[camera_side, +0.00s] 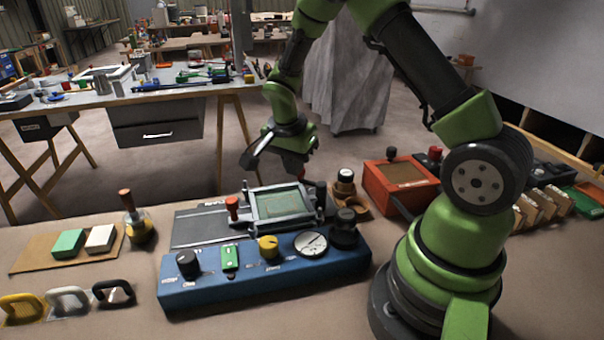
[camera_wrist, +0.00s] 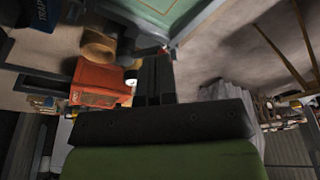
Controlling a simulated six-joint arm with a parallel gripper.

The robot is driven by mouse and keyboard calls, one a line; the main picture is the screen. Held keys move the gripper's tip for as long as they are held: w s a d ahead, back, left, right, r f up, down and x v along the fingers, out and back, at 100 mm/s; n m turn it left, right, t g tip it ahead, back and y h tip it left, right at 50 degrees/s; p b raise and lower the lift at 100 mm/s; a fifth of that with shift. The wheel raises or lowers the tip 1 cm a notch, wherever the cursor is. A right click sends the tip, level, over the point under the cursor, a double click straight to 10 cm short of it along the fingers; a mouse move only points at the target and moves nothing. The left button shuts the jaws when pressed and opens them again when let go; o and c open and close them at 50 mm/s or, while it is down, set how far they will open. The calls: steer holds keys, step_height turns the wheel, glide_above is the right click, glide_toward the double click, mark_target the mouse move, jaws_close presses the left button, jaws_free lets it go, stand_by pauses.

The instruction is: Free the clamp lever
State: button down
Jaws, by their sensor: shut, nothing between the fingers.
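A grey frame with a green panel (camera_side: 282,204) sits on a dark plate (camera_side: 200,226) behind the blue control box (camera_side: 262,279). A red-topped lever (camera_side: 232,208) stands upright at its left edge, and a dark upright piece (camera_side: 321,194) at its right. I cannot tell which one is the clamp lever. My gripper (camera_side: 303,177) is just behind the frame's far edge, pointing down, its tips partly hidden. In the wrist view, my gripper's dark fingers (camera_wrist: 154,72) are together and empty, close to the frame's pale edge (camera_wrist: 182,30). I cannot tell whether they touch it.
The blue box carries several knobs and a gauge (camera_side: 311,243). A red box (camera_side: 399,184) stands to the right, also in the wrist view (camera_wrist: 98,84). A bottle with a brown handle (camera_side: 138,227) and two blocks on a board (camera_side: 25,258) are left.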

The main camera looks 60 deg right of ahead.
steer(key=d+m, duration=0.1)
steer(key=m, duration=0.1)
steer(key=d+m+g, duration=0.1)
steer(key=m, duration=0.1)
steer(key=shift+w, duration=0.35)
steer(key=shift+d+m+g+y, duration=0.15)
steer(key=shift+d+m, duration=0.3)
steer(key=shift+m, duration=0.45)
steer(key=shift+d+m+g+y, duration=0.15)
steer(key=shift+d+m, duration=0.25)
steer(key=shift+m, duration=0.5)
steer(key=w+a+r, duration=0.3)
steer(key=a+r, duration=0.2)
steer(key=r, duration=0.6)
steer(key=shift+w, duration=0.15)
